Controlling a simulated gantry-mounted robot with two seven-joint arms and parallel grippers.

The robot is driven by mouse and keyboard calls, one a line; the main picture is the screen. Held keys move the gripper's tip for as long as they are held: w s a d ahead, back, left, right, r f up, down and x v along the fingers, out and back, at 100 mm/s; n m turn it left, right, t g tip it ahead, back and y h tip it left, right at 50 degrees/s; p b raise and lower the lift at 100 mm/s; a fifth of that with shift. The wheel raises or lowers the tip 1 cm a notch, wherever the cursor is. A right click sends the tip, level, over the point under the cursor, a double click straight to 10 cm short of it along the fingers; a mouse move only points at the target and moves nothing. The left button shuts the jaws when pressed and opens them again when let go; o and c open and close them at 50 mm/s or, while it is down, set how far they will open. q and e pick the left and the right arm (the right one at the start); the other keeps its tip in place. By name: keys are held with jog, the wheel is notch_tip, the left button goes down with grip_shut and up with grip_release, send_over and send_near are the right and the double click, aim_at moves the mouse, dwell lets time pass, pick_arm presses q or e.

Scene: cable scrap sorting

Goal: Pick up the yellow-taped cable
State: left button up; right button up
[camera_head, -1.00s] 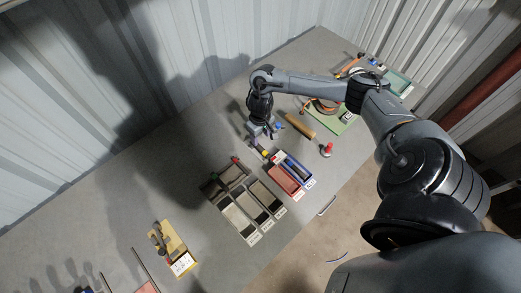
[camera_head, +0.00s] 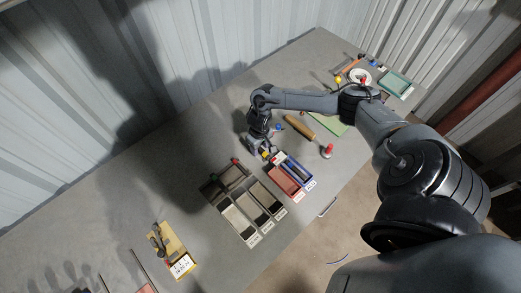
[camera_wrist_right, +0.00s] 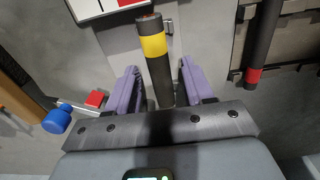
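The yellow-taped cable is a short black piece with a yellow band; in the right wrist view the cable (camera_wrist_right: 156,70) points up the picture, and its near end lies between my fingers. In the head view the cable (camera_head: 266,155) shows just beyond my right gripper (camera_head: 259,148), beside the bins. My right gripper (camera_wrist_right: 155,90) has two purple fingers, one on each side of the cable, with visible gaps; it is open. My left gripper is in neither view.
A dark sorting bin (camera_head: 240,212) and a red-and-blue bin (camera_head: 283,187) with cables stand close by. A red-taped cable (camera_wrist_right: 262,45) lies right of the fingers. A blue-capped item (camera_wrist_right: 56,121) lies left. A red-topped object (camera_head: 327,151) stands right of the bins. The table's left-middle is clear.

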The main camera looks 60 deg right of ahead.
grip_shut()
jog(key=shift+r, duration=0.1)
